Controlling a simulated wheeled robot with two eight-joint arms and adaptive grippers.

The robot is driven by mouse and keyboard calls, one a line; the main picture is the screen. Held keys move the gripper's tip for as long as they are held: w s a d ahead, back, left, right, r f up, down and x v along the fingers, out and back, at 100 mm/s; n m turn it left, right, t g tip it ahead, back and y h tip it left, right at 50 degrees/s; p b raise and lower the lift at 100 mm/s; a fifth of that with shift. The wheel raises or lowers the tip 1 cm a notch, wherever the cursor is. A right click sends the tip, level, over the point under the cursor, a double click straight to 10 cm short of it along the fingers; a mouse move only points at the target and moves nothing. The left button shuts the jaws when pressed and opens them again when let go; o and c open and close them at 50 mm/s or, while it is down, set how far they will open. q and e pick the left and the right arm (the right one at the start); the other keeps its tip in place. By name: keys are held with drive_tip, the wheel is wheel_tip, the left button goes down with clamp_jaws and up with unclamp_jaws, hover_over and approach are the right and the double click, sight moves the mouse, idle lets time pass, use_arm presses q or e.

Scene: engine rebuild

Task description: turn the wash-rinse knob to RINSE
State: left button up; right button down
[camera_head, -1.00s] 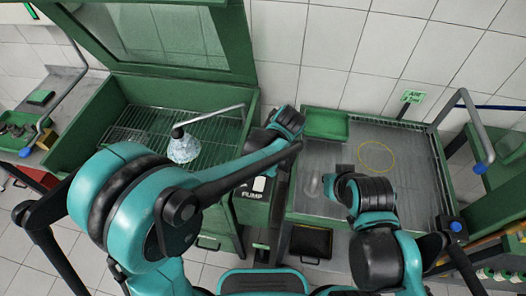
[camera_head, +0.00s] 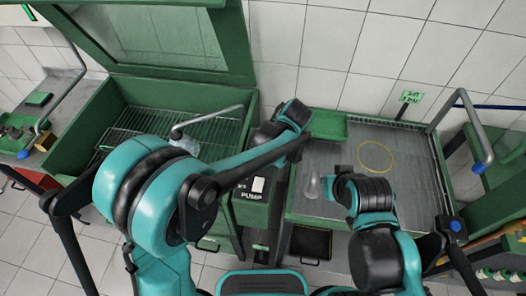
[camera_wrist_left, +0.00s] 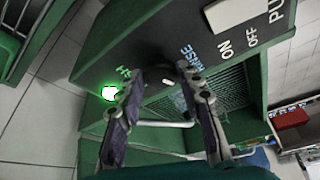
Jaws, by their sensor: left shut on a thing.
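In the left wrist view the dark wash-rinse knob (camera_wrist_left: 178,73) sits on the black face of the control box, between the two fingers of my left gripper (camera_wrist_left: 165,88). The fingers are closed on its sides and hide part of it. The blue RINSE lettering (camera_wrist_left: 189,57) is by the right finger; a small green label (camera_wrist_left: 123,73) is by the left one. I cannot tell which label the knob points to. In the head view my left gripper (camera_head: 268,133) is at the box and largely hidden. My right gripper (camera_head: 340,182) is over the metal table; its finger state is unclear.
The pump panel (camera_head: 252,195) carries a white switch (camera_wrist_left: 225,12) with ON and OFF lettering. A green light (camera_wrist_left: 109,93) glows by the left finger. The green wash basin (camera_head: 88,130) with a bent spout (camera_head: 210,121) stands left. A metal table (camera_head: 400,150) with a green tray (camera_head: 327,125) stands right.

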use_arm(q)
drive_tip(key=shift+s+f, duration=0.1)
drive_tip(key=o, duration=1.1)
drive_tip(key=shift+o, duration=0.2)
drive_tip(key=v, duration=1.2)
drive_tip(key=shift+a, duration=0.15)
drive_tip(key=s+a+f+m+t+h, duration=0.1)
drive_tip(key=s+a+m, duration=0.2)
drive_tip(key=a, duration=0.4)
drive_tip(key=s+a+f+m+t+h+b, duration=0.1)
drive_tip(key=s+a+m, duration=0.3)
drive_tip(key=a, duration=0.4)
drive_tip(key=s+a+f+m+t+h+b, duration=0.1)
drive_tip(key=s+a+f+m+t, duration=0.1)
drive_tip(key=s+a+m, duration=0.2)
drive_tip(key=s+a, duration=0.1)
drive_tip(key=a, duration=0.2)
drive_tip(key=shift+s+a+f+t+h, duration=0.2)
drive_tip(key=shift+t+h, duration=0.1)
drive_tip(key=shift+h, duration=0.1)
